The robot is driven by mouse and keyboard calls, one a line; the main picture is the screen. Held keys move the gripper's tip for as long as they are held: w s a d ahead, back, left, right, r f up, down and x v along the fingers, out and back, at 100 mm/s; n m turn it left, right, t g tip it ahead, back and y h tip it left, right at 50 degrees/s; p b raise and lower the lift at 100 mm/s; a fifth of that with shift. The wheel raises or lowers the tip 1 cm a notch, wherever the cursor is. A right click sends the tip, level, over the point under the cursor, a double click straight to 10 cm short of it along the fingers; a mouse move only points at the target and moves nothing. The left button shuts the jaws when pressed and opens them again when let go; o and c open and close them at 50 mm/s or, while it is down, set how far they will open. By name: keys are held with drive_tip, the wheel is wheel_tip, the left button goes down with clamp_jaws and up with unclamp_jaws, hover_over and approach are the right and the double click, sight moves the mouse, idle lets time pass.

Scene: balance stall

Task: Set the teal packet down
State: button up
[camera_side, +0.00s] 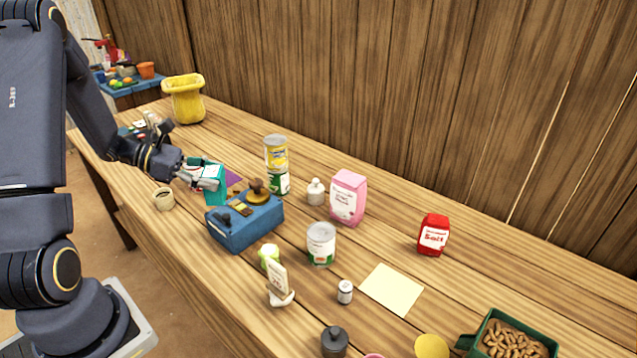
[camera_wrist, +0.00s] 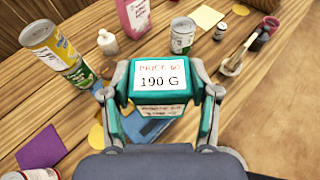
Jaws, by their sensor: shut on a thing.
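The teal packet (camera_side: 213,192) is in my gripper (camera_side: 207,180) at the left of the side view, beside the left end of the blue balance box (camera_side: 245,228). In the wrist view the packet (camera_wrist: 160,78) sits between both fingers (camera_wrist: 161,93), its white label reading "190 G" towards the camera. My gripper is shut on it. Whether its underside touches the table or hangs just above it, I cannot tell. A purple sheet (camera_side: 233,178) lies behind the packet; it also shows at the lower left of the wrist view (camera_wrist: 40,147).
A yellow-green can stack (camera_side: 276,165), white bottle (camera_side: 316,192), pink packet (camera_side: 347,198) and white can (camera_side: 321,244) stand to the right. A small round cup (camera_side: 163,199) stands close on the left. A pale yellow sheet (camera_side: 391,289) lies bare farther right.

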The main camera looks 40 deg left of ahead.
drive_tip(key=a+r+n+t+y, duration=0.2)
drive_tip(key=a+n+t+y, duration=0.15)
drive_tip(key=a, duration=0.45)
drive_tip(key=shift+n+g+y, duration=0.25)
drive_tip(key=shift+n, duration=0.1)
drive_tip(key=shift+w+a+f, duration=1.1)
drive_tip(key=shift+w+f, duration=1.15)
drive_tip(key=shift+f, duration=0.7)
drive_tip(key=shift+w+a+f, duration=1.15)
drive_tip(key=shift+w+f, duration=1.05)
drive_tip(key=shift+f, duration=0.75)
drive_tip(key=shift+w+a+f, duration=1.1)
drive_tip(key=shift+w+f, duration=1.15)
drive_tip(key=shift+f, duration=0.7)
drive_tip(key=shift+f, duration=0.15)
drive_tip(key=o, duration=1.3)
